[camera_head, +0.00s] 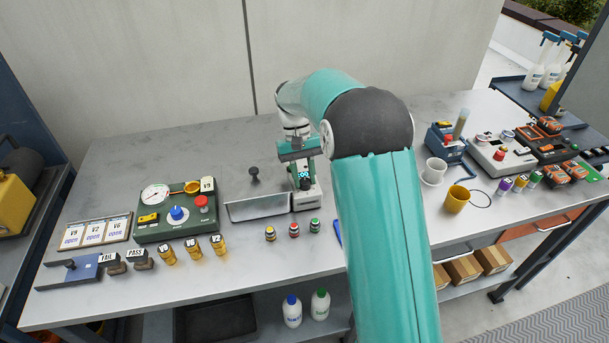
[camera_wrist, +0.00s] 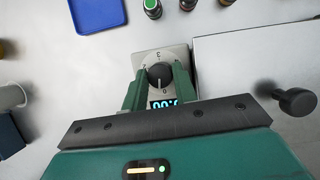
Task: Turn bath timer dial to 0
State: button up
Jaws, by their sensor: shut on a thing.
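The timer dial (camera_wrist: 159,74) is a round black knob on a pale plate in the wrist view. My gripper (camera_wrist: 160,86) has one green finger on each side of it and is shut on it. A pale pointer mark on the dial points down in the picture, near a mark like a 0. The blue digital display (camera_wrist: 164,103) below it is partly hidden by my gripper and seems to start with 00. In the head view the timer (camera_head: 306,198) stands at the right end of the metal bath (camera_head: 258,209), with my gripper (camera_head: 302,160) over it.
A black knob (camera_wrist: 297,102) stands up from the bath's top. Several small capped bottles (camera_head: 293,231) stand in front of the bath. A green dial box (camera_head: 178,228) is at left. A white cup (camera_head: 434,170) and yellow mug (camera_head: 457,199) are at right.

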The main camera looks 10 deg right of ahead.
jog(key=shift+n+h, duration=0.3)
jog(key=shift+n, duration=0.6)
jog(key=o, duration=1)
